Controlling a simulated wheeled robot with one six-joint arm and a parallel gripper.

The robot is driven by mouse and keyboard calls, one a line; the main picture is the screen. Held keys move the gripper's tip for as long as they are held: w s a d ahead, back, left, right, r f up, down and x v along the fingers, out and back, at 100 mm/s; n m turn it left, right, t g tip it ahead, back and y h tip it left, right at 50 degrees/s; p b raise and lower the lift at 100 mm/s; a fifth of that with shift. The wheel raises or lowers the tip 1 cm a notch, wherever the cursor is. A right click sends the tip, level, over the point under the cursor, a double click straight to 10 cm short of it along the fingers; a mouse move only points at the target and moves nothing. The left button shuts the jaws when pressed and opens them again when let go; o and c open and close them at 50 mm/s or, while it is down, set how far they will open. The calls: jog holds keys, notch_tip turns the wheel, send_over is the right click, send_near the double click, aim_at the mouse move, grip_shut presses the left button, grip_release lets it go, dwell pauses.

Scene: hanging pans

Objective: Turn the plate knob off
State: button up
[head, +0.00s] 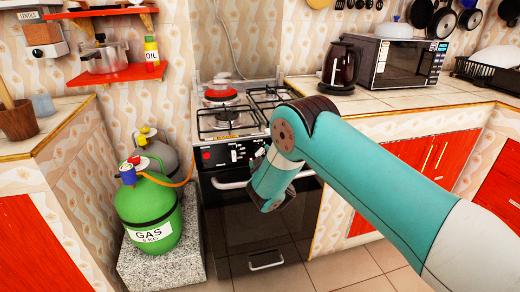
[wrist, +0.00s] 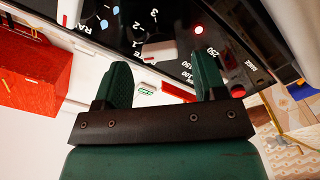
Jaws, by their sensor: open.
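The stove (head: 235,185) has a dark control panel that also fills the top of the wrist view (wrist: 125,42). A pale knob (wrist: 158,50) sits on the panel beside the numbers 1, 2 and 3; I cannot tell surely whether it is the plate knob. I cannot tell the remaining distance or any contact. In the head view my arm hides part of the panel.
A green gas bottle (head: 149,208) stands on a stone block at the left. The floor before the right cabinets is clear.

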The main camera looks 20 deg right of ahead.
aim_at(259, 152)
jog(key=shift+w, duration=1.35)
jog(key=c, duration=0.9)
jog(key=shift+n, duration=0.3)
jog(key=n, duration=0.4)
jog(key=shift+f, duration=0.1)
jog(key=shift+n, duration=2.1)
